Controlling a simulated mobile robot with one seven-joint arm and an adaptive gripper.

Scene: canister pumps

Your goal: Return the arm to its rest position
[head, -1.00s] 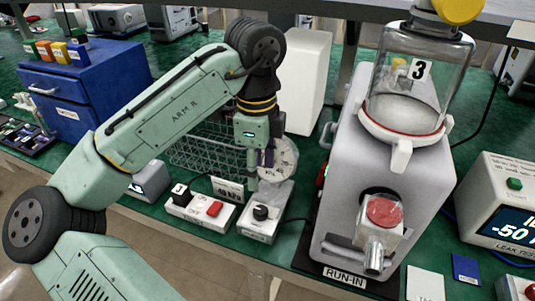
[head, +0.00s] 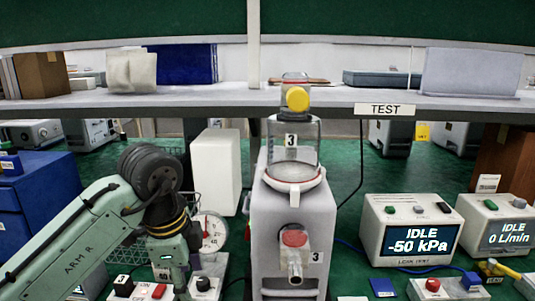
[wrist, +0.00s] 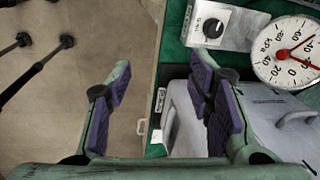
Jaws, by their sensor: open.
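My green arm comes in from the lower left of the head view. My gripper (head: 187,283) hangs low in front of the bench items, near the black-knob box (head: 205,288), and its tips are partly cut off or hard to make out. In the wrist view my gripper (wrist: 158,95) has its two purple-padded fingers spread wide with nothing between them. The table's front edge (wrist: 150,85) and the floor (wrist: 80,75) show between and beside the fingers.
The grey pump (head: 288,235) with a clear canister marked 3 stands right of my arm. A round dial gauge (head: 210,230), a switch box (head: 148,291) and a blue cabinet (head: 35,195) are near my arm. The TEST shelf (head: 330,100) spans above. Displays (head: 410,225) stand right.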

